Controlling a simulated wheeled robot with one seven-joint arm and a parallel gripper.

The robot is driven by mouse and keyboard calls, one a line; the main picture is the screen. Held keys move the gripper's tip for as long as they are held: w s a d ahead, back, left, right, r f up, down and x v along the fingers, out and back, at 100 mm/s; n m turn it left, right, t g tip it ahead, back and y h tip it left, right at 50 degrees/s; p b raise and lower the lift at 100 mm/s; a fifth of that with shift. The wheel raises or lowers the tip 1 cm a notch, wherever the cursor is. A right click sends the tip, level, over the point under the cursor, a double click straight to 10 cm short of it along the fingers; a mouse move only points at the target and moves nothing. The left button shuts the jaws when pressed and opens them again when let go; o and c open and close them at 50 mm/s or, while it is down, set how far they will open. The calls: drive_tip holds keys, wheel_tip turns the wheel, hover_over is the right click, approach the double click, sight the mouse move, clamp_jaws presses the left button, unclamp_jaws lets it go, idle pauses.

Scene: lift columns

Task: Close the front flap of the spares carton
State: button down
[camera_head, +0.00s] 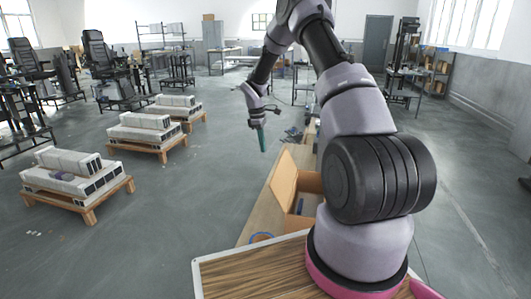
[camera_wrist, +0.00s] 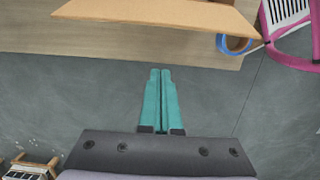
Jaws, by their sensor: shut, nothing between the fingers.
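The spares carton (camera_head: 305,184) stands open on a long wooden table, partly hidden behind my arm. A tan flap (camera_head: 283,177) stands up and leans outward on its left side; I cannot tell for certain which flap is the front one. In the wrist view a tan cardboard flap (camera_wrist: 155,13) juts in at the top edge, over the table. My gripper (camera_head: 262,146) is in the air left of the carton, apart from it. Its teal fingers (camera_wrist: 161,72) are together and empty, over the floor beyond the table edge, below the flap in the picture.
The wooden table (camera_head: 258,213) runs away from me. A blue tape roll (camera_head: 262,238) lies on it, nearer than the carton; it also shows in the wrist view (camera_wrist: 235,44). Pallets with stacked white parts (camera_head: 75,172) stand on the floor at left. The floor between is clear.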

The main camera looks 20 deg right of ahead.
sight(285, 175)
drive_tip(key=s+d+f, duration=0.2)
drive_tip(key=d+f, duration=0.2)
drive_tip(key=f, duration=0.3)
drive_tip(key=shift+s, duration=0.4)
drive_tip(key=shift+d, duration=0.15)
